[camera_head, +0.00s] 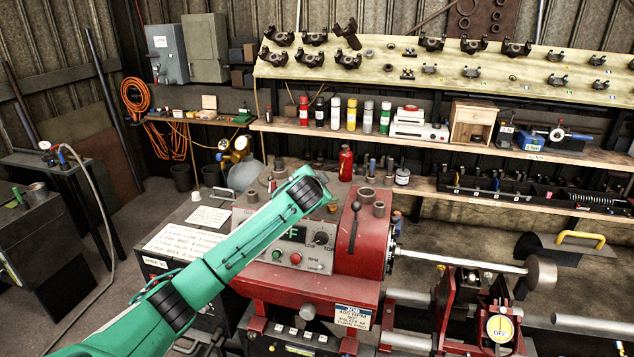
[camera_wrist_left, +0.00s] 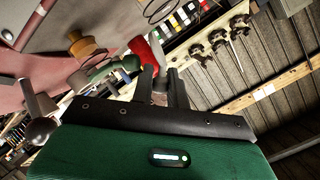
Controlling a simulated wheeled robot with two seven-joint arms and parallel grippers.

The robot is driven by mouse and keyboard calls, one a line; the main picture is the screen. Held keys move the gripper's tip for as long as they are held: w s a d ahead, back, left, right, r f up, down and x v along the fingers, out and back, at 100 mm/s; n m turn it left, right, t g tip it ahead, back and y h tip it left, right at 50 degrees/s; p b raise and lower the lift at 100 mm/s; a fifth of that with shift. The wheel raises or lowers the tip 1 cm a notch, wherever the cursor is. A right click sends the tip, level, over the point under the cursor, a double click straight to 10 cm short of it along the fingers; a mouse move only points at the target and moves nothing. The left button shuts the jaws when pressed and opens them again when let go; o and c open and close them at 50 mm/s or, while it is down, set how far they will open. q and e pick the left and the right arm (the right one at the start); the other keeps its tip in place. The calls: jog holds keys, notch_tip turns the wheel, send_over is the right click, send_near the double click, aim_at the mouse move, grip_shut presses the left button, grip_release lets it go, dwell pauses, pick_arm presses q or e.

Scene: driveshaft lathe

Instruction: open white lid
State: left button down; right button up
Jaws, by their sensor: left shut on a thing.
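My left arm reaches across the lathe in the head view, and its end hides the fingertips there. In the left wrist view the two dark fingers of my left gripper (camera_wrist_left: 164,88) are close together on a small brownish-grey thing, which I cannot identify. A small white jar (camera_head: 402,174) stands on the shelf behind the lathe. My right gripper is not in view.
The red lathe headstock (camera_head: 362,235) has an upright lever (camera_head: 354,222) right of my arm. A red bottle (camera_head: 345,162) stands behind it and shows beyond my fingers in the wrist view (camera_wrist_left: 141,48). A long shaft (camera_head: 460,260) runs right. Shelves (camera_head: 340,132) fill the back.

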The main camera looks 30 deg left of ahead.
pick_arm(q)
jog(key=shift+f, duration=0.1)
jog(key=c, duration=1.4)
grip_release()
jog(key=shift+f, duration=0.1)
jog(key=shift+s, duration=0.1)
